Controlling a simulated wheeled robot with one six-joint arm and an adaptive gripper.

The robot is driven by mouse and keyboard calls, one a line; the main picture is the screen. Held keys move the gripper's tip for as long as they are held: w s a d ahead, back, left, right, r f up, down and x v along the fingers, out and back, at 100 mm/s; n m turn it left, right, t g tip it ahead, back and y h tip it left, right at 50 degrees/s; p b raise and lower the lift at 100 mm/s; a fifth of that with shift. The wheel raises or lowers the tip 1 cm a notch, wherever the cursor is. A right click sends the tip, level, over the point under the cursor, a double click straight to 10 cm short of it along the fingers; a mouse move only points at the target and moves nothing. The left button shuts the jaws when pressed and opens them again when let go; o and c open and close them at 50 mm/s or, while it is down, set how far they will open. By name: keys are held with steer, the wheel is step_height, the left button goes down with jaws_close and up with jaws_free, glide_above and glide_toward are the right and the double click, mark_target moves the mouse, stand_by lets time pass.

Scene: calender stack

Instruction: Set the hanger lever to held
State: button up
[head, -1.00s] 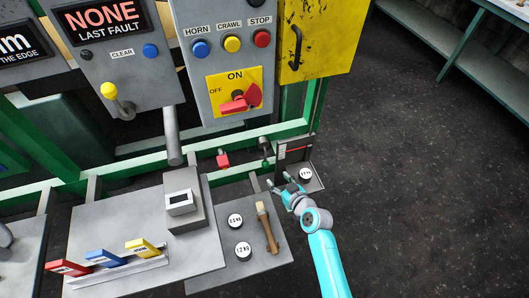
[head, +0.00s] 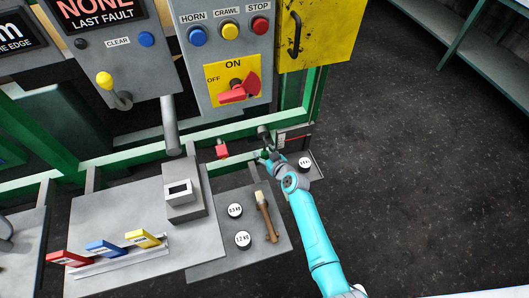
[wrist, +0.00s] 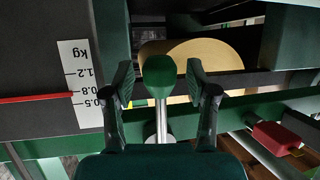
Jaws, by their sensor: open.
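The hanger lever is a short metal rod with a rounded dark green knob (wrist: 160,76). In the head view its knob (head: 263,132) shows small and dark at the green frame, partly behind my gripper. My gripper (head: 265,154) is at the lever, in front of the frame. In the wrist view my gripper (wrist: 162,84) is open, with one finger on each side of the knob and a small gap on both sides. I cannot see a held mark, so the lever's setting cannot be told.
A kg scale (wrist: 81,85) has a red pointer near 0.8. A red block-like part (head: 221,151) is left of the lever. A round weight (head: 305,163) sits right of my gripper. More weights and a brush (head: 265,217) lie on the grey shelf (head: 215,268). Floor at right is clear.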

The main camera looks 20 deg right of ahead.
jaws_close()
steer(key=shift+w+a+r+m+t+y, duration=0.1)
steer(key=shift+a+r+m+t+y, duration=0.1)
steer(key=shift+a+m+y, duration=0.5)
steer(key=shift+a+r+m+t+y, duration=0.15)
steer(key=shift+a+m+y, duration=0.25)
steer(key=shift+a+m, duration=0.55)
steer(key=shift+a, duration=0.15)
jaws_free()
steer(key=v, duration=1.2)
